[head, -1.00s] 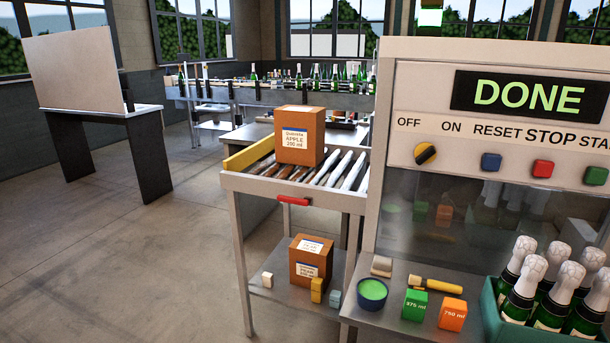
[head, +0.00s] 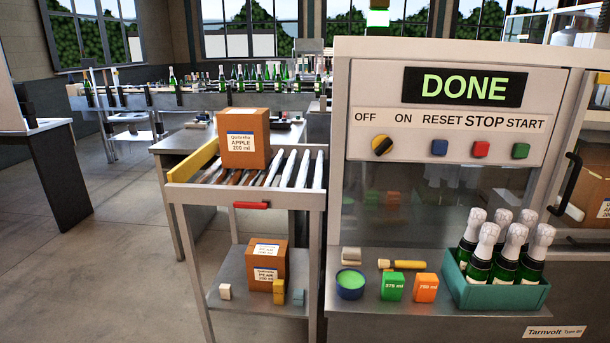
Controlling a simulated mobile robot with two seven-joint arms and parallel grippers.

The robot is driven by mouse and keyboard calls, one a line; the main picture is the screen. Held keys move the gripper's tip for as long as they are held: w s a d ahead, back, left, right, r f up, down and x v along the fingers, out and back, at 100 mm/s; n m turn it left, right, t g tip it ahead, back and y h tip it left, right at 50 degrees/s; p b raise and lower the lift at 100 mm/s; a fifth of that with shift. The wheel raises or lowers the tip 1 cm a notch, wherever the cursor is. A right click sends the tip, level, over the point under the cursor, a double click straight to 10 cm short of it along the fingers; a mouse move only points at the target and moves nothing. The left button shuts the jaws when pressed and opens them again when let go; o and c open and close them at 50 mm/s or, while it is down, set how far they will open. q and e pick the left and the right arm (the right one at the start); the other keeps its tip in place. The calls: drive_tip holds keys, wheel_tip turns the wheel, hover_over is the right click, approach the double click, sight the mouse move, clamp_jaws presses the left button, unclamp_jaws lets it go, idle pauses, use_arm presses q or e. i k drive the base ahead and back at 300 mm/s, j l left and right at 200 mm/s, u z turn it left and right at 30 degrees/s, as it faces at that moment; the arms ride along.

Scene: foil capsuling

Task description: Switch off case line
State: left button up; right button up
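A machine cabinet (head: 342,95) stands right of centre with a lit display (head: 465,87) reading DONE in green. Below it a label strip (head: 450,121) reads OFF, ON, RESET, STOP, START. A round black and yellow selector knob (head: 382,145) sits under the OFF and ON labels; its dividing line is slanted, and I cannot tell which label it points to. To its right are a blue button (head: 439,147), a red button (head: 480,149) and a green button (head: 520,150). Neither of my grippers is in view.
A roller conveyor (head: 290,168) bears an APPLE carton (head: 243,140); a PEAR carton (head: 266,266) stands on its lower shelf. The machine's front ledge holds a blue tub (head: 350,284), green block (head: 393,287), orange block (head: 426,288) and teal crate (head: 500,294) of bottles. The left floor is open.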

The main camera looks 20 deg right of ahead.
sight(381, 144)
drive_tip(key=j+z, duration=0.3)
drive_tip(key=j, duration=0.35)
drive_tip(key=i+j, duration=0.25)
drive_tip(key=i, duration=0.25)
drive_tip(key=i+j, duration=0.25)
drive_tip(key=i, duration=0.3)
drive_tip(key=i+j, duration=0.25)
drive_tip(key=i, duration=0.25)
drive_tip(key=i+j, duration=0.25)
drive_tip(key=i, duration=0.25)
drive_tip(key=i+u, duration=0.1)
drive_tip(key=u, duration=0.3)
drive_tip(key=i+u, duration=0.1)
drive_tip(key=u, duration=0.25)
drive_tip(key=i+u, duration=0.1)
drive_tip(key=u, duration=3.2)
